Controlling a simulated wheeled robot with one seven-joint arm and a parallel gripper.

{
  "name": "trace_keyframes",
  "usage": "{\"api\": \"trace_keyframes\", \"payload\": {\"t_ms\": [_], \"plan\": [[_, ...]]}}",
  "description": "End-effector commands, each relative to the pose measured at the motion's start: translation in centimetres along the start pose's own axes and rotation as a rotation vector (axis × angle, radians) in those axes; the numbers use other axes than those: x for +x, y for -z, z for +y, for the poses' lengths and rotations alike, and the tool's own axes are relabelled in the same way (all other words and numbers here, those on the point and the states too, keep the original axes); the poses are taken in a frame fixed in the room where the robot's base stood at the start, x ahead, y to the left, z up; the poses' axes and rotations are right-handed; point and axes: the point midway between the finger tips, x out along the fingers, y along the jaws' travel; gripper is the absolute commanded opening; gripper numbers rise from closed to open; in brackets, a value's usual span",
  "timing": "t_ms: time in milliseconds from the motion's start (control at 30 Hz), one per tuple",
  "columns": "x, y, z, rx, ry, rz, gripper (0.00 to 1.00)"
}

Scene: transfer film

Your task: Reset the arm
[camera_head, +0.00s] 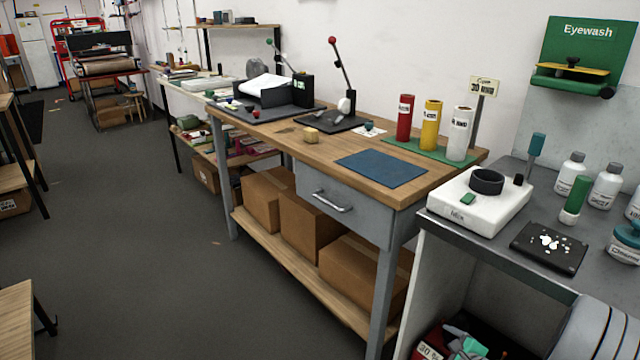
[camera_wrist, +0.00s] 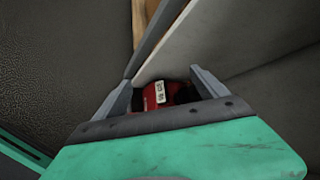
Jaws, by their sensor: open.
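My gripper (camera_wrist: 161,76) fills the lower part of the wrist view, with a teal body and two grey fingers spread apart. Nothing is between the fingers. A red item with a white label (camera_wrist: 160,95) shows beyond the finger gap, partly hidden by the gripper. In the head view, a red item with a "30" label (camera_head: 429,350) sits low at the bottom edge, under the grey bench. Teal and dark parts beside it look like my gripper, mostly cut off by the frame. A pale rounded arm link of mine is at the bottom right.
The grey bench (camera_head: 470,243) holds a white scale (camera_head: 478,205), a black tray (camera_head: 548,246) and bottles. A wooden workbench (camera_head: 300,147) stands left of it, with a blue mat (camera_head: 381,168) and boxes below. Open grey floor (camera_head: 130,230) lies further left.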

Motion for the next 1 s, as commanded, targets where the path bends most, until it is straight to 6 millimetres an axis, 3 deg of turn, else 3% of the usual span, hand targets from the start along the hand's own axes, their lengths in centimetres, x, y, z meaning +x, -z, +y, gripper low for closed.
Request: {"api": "trace_keyframes", "payload": {"t_ms": [33,133,200,300,400,500,600,700,1000], "plan": [[-2.0,-4.3,-1.8,-0.172,-0.062,-0.01,0.83],[-5.8,-11.7,-3.0,-0.595,-0.221,-0.026,0.83],[-9.8,-16.8,-3.5,-0.92,-0.337,-0.046,0.83],[-16.3,-22.8,-4.1,-1.339,-0.484,-0.082,0.83],[-23.2,-27.3,-4.5,-1.689,-0.604,-0.131,0.83],[-28.8,-29.8,-4.5,-1.93,-0.691,-0.185,0.83],[-32.0,-30.8,-4.1,-2.061,-0.742,-0.23,0.83],[-32.9,-30.7,-3.8,-2.104,-0.761,-0.248,0.83],[-32.7,-30.5,-3.6,-2.103,-0.763,-0.248,0.83]]}}
